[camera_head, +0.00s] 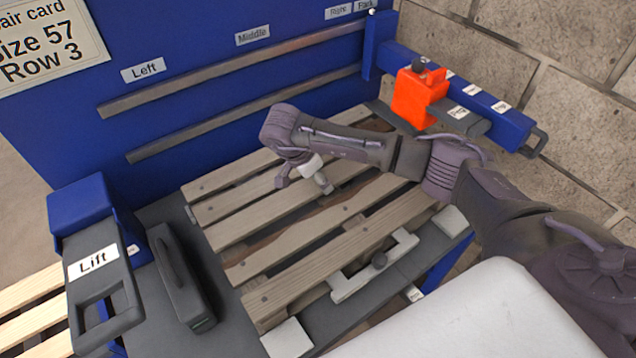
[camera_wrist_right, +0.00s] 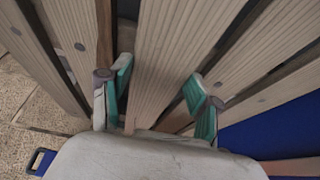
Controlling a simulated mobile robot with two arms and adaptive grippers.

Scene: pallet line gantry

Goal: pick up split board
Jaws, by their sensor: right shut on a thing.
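A slatted wooden pallet (camera_head: 300,280) lies on the dark bench top. My right gripper (camera_head: 305,180) reaches over its middle from the right. In the right wrist view, the right gripper's two green-padded fingers (camera_wrist_right: 160,95) stand on either side of one pale board (camera_wrist_right: 180,55), shut on it. In the head view this board (camera_head: 240,207) runs under the gripper, with an uneven brown strip along the gap below it. I cannot clearly make out the split itself. The wrist partly hides the board's middle. My left gripper is not in view.
A blue panel (camera_head: 200,40) with rails stands behind the pallet. A metal bracket (camera_head: 372,265) lies at the pallet's front.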

